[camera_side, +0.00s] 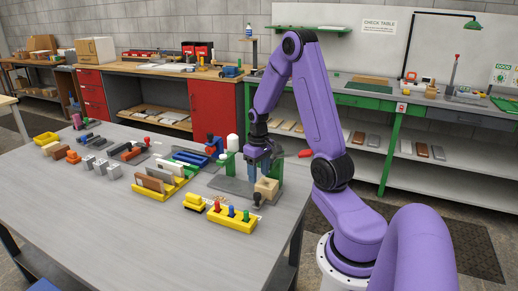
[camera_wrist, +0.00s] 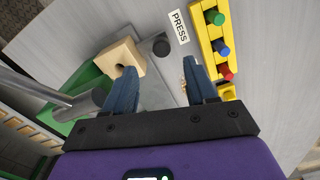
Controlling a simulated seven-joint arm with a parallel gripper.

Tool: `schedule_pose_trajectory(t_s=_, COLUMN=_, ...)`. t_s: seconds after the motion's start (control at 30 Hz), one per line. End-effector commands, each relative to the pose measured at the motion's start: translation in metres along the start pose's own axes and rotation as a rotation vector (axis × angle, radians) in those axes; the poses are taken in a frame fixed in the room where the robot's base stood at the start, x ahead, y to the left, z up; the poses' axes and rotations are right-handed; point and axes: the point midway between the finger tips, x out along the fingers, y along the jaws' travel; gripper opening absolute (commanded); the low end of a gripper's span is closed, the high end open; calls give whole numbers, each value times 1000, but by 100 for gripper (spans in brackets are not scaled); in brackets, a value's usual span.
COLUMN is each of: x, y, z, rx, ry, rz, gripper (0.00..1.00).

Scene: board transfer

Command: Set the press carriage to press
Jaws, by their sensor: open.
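The press has a green frame (camera_side: 277,174) and a grey base plate (camera_side: 229,184). A light wooden block with a round notch (camera_wrist: 118,62) sits at it and also shows in the side view (camera_side: 266,189). A dark round knob (camera_wrist: 161,46) stands beside the block, near the label reading PRESS (camera_wrist: 179,27); it shows in the side view too (camera_side: 257,201). I cannot tell which part is the carriage. My gripper (camera_wrist: 160,70) points down over the plate, open, with nothing between its fingers. The knob lies just beyond the fingertips in the wrist view, apparently apart from them.
A yellow holder with coloured pegs (camera_side: 231,216) stands close to the knob. The press lever's red handle (camera_side: 305,154) sticks out to the right. Yellow racks holding boards (camera_side: 152,190) stand to the left. The table's front left is clear.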

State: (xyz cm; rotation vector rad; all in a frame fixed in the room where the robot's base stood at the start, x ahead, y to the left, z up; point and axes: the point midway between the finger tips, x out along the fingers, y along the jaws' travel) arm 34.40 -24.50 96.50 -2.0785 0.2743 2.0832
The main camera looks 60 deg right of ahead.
Motion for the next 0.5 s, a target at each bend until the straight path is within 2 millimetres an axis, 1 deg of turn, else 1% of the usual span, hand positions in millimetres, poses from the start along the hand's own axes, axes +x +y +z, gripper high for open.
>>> schedule_pose_trajectory(t_s=0.03, x=-11, y=0, z=-1, rx=0, ry=7, rz=2, gripper=56)
schedule_pose_trajectory(t_s=0.3, x=-61, y=1, z=-1, rx=1, ry=5, rz=2, gripper=56)
schedule_pose_trajectory(t_s=0.4, x=-75, y=1, z=0, rx=1, ry=3, rz=1, gripper=56)
schedule_pose_trajectory(t_s=0.5, x=-84, y=1, z=0, rx=2, ry=1, rz=0, gripper=56)
